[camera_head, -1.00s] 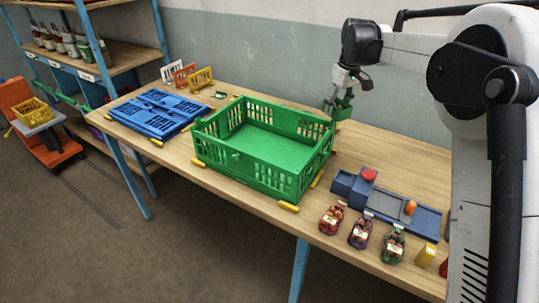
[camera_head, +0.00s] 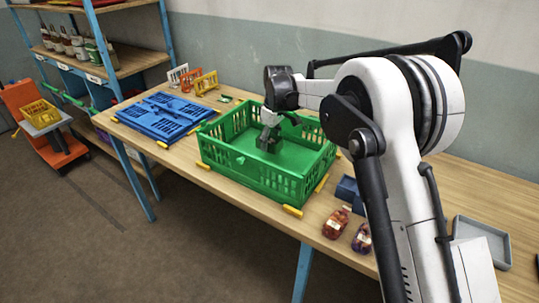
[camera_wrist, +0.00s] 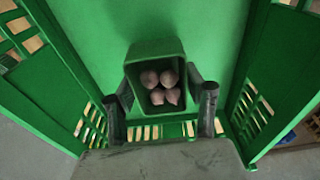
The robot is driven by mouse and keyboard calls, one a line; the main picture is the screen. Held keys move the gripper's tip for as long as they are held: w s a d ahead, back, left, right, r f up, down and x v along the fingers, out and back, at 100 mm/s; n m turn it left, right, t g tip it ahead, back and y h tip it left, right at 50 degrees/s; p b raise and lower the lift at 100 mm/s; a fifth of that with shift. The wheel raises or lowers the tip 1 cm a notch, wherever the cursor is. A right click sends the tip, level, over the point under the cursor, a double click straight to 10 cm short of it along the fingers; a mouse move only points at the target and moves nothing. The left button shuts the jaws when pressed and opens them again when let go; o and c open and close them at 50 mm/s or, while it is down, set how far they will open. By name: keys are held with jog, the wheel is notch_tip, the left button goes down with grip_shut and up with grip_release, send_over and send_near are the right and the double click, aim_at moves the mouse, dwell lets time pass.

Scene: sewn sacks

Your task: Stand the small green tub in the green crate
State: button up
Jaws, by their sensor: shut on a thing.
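The small green tub (camera_wrist: 155,50) is upright between my fingers in the wrist view, with several round pinkish-brown items in it. My gripper (camera_wrist: 160,92) is shut on the tub's sides. In the head view my gripper (camera_head: 268,142) reaches down inside the open green crate (camera_head: 232,168), towards its far side. The crate's slotted walls (camera_wrist: 50,75) stand on both sides of the tub in the wrist view. The tub is mostly hidden by my gripper in the head view. I cannot tell whether its base touches the crate floor.
A folded blue crate (camera_head: 160,116) lies left of the green crate. Small upright racks (camera_head: 206,82) stand behind it. A grey tray (camera_head: 482,242) lies far right.

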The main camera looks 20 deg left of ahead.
aim_at(270, 160)
jog(key=shift+f, duration=2.75)
jog(key=shift+f, duration=0.2)
jog(key=o, duration=1.3)
jog(key=shift+r, duration=0.1)
jog(key=r, duration=0.4)
jog(key=d+r, duration=0.1)
jog(key=r, duration=0.7)
jog(key=shift+s+d+r, duration=0.1)
jog(key=shift+s+d, duration=0.1)
jog(key=shift+d, duration=0.05)
